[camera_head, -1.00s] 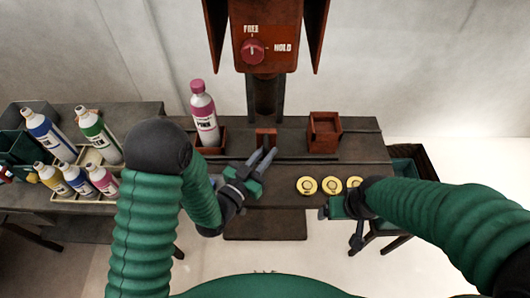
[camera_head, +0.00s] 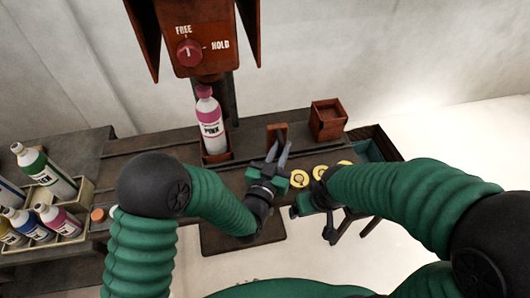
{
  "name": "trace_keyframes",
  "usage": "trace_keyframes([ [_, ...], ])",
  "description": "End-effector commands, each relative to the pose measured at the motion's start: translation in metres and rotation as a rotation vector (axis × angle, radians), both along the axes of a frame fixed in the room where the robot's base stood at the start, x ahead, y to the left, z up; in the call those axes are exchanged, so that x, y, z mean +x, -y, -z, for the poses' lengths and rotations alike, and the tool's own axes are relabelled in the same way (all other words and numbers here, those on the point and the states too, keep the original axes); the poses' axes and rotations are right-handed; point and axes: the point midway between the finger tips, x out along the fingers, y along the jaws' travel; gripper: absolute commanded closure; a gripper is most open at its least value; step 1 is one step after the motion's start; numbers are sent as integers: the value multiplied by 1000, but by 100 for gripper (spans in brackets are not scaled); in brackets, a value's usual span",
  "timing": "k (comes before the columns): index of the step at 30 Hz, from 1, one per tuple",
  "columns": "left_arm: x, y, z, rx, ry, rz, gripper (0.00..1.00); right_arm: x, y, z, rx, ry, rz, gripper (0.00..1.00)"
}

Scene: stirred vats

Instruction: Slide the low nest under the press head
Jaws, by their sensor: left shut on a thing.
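A low red-brown nest (camera_head: 217,157) on the dark bench holds an upright white bottle with a pink cap (camera_head: 210,122). The bottle is below the red press head (camera_head: 192,45), in front of its column and slightly left of it. A small upright red-brown plate (camera_head: 277,132) stands right of the nest, and a taller red-brown block (camera_head: 328,120) farther right. My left gripper (camera_head: 277,155) is shut on the small plate, its fingers partly covering it. My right gripper (camera_head: 312,201) is low by the bench's front edge; its jaws are unclear.
The press knob (camera_head: 189,52) appears to point up toward FREE. Several yellow discs (camera_head: 299,179) lie by my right gripper. A rack of bottles (camera_head: 67,234) and a small orange cap (camera_head: 98,215) are at the left. A dark green bin (camera_head: 372,145) is at the right.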

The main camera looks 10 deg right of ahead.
Motion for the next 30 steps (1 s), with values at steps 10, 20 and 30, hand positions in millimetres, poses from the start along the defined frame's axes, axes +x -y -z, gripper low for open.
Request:
trace_keyframes([
  [10,3,25,-2,-3,6,-6,100,0,0,6,0,0,0,18],
  [20,2,29,-3,-4,7,-3,100,0,0,6,0,0,0,18],
  [30,1,29,-2,-3,4,-2,75,0,0,6,0,0,0,18],
])
